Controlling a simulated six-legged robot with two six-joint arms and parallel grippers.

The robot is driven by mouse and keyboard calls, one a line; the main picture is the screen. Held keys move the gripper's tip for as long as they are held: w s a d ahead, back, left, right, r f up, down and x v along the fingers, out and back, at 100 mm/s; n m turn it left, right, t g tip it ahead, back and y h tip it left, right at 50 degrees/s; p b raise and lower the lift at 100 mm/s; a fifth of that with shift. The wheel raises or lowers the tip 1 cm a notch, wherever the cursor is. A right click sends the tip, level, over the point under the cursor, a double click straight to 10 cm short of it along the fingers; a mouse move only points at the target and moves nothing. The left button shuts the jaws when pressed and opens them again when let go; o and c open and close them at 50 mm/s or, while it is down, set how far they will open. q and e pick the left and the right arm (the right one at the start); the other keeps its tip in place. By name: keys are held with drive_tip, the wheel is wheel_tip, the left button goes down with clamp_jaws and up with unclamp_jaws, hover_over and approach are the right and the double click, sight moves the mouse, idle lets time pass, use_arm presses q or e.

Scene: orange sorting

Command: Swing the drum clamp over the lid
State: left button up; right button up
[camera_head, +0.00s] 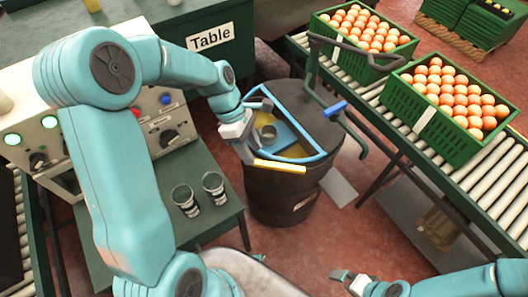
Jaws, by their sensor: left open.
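The dark drum (262,198) stands in the middle, its round top partly covered by a dark lid section (312,103). A yellow bar (280,166) lies at the drum's front rim. My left gripper (248,128) is open at the drum's left rim; whether it touches is unclear. My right gripper (349,280) is low at the bottom, away from the drum.
A roller conveyor (475,178) on the right carries green crates (432,133) of oranges. Two glasses (213,187) stand on the dark green side table (213,222). A control panel (150,120) stands left. Red floor (310,235) is clear in front of the drum.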

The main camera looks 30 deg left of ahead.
use_arm(q)
drive_tip(key=w+a+r+n+t+y, duration=0.1)
drive_tip(key=a+r+t, duration=0.1)
drive_tip(key=a+r, duration=0.3)
drive_tip(key=b, duration=0.2)
approach(261, 162)
drive_tip(key=x, duration=0.7)
drive_tip(key=shift+d+f, duration=0.35)
drive_tip(key=shift+f, duration=0.1)
drive_tip(key=shift+w+f, duration=0.1)
drive_tip(key=shift+f, duration=0.1)
clamp_jaws()
